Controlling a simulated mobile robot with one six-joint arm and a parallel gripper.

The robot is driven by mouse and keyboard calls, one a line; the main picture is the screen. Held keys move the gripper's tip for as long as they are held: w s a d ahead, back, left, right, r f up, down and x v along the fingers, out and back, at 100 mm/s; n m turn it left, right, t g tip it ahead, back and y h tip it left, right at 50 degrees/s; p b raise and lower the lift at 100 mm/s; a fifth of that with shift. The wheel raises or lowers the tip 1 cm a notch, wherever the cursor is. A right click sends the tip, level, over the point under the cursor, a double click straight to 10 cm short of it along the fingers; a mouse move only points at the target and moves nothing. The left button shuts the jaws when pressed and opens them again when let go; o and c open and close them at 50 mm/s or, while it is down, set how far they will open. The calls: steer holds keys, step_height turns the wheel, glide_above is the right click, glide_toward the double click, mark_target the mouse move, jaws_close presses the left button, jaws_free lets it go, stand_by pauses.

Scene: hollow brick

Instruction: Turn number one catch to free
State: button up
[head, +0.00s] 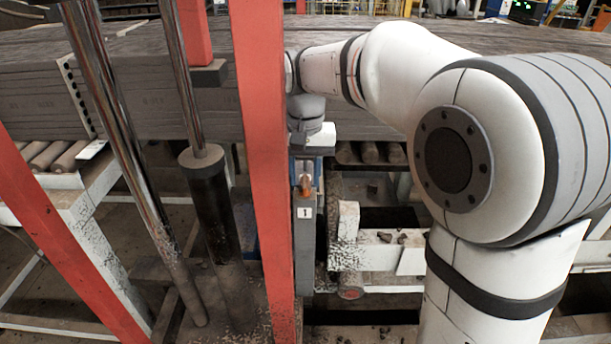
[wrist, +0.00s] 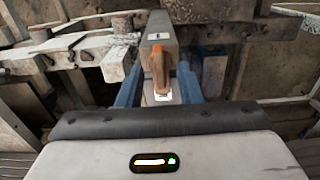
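The number one catch is a small orange handle (head: 306,184) on the upper part of a grey post (head: 305,245) with a white "1" label. In the wrist view the orange handle (wrist: 159,68) hangs lengthwise towards me below the label on the grey housing (wrist: 158,25). My gripper (wrist: 161,78) has blue fingers, one on each side of the handle, with a visible gap on both sides. In the head view my gripper (head: 307,168) is just above the handle, and its fingertips are partly hidden. I cannot tell whether a finger touches the handle.
A red upright (head: 262,150) stands close left of the post. Chrome rods and a black cylinder (head: 213,205) stand further left. A stack of grey slabs (head: 180,100) runs behind my gripper. A white speckled frame (head: 380,255) lies right of the post.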

steer(key=shift+f, duration=0.55)
steer(key=shift+c, duration=0.2)
jaws_close()
